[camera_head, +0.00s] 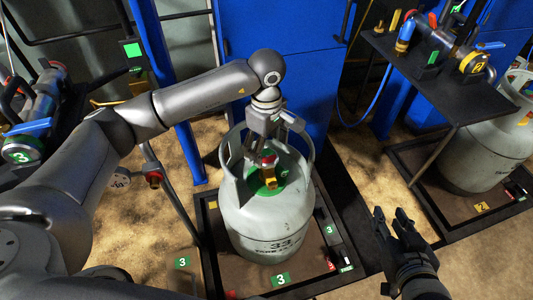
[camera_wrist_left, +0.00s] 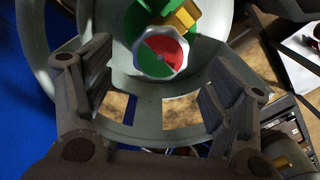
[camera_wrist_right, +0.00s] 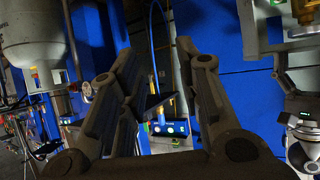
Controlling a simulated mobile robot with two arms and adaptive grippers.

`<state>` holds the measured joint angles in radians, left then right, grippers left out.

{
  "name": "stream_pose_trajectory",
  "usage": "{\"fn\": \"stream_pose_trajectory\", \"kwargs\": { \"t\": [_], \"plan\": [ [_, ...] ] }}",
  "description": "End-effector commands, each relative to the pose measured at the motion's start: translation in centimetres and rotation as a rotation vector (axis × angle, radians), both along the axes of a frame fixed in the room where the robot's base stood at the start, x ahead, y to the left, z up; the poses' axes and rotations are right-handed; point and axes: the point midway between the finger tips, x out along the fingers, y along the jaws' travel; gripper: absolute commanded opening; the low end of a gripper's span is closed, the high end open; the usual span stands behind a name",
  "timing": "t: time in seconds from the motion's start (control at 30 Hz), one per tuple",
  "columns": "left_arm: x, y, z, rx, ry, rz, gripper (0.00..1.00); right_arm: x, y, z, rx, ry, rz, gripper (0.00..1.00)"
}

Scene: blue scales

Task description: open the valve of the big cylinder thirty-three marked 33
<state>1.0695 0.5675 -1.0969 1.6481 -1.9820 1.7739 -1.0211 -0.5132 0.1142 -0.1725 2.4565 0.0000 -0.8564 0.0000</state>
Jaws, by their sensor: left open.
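The cylinder stands on a dark framed scale platform (camera_head: 215,240) with green 3 labels. A second grey cylinder (camera_head: 485,150) stands at the right, below a dark shelf (camera_head: 440,80) carrying valve fittings. Blue cabinets (camera_head: 300,50) stand behind.

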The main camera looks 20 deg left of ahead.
Motion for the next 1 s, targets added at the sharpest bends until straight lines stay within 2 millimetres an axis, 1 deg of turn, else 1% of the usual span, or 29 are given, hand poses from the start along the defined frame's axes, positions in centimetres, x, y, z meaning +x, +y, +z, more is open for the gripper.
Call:
{"fn": "stream_pose_trajectory", "kwargs": {
  "t": [0.03,0.23,0.4,0.63,0.9,1.0],
  "plan": [
    [-0.1,0.0,-0.9,-0.001,0.004,0.000,0.78,0.4,0.2,0.4,0.009,-0.034,0.003,0.32],
    [0.0,0.0,-2.6,-0.001,0.001,-0.001,0.78,1.4,0.7,2.2,0.031,-0.131,0.009,0.32],
    [0.0,0.0,-3.0,-0.001,0.000,-0.001,0.78,1.7,0.8,2.7,0.038,-0.159,0.011,0.32],
    [0.0,0.0,-3.0,-0.001,0.000,-0.001,0.78,1.7,0.8,2.7,0.038,-0.159,0.011,0.32],
    [0.0,0.0,-3.0,-0.001,0.000,-0.001,0.43,1.7,0.8,2.7,0.038,-0.159,0.011,0.32],
    [0.0,0.0,-3.0,-0.001,0.000,-0.001,0.32,1.7,0.8,2.7,0.038,-0.159,0.011,0.32]
  ]
}}
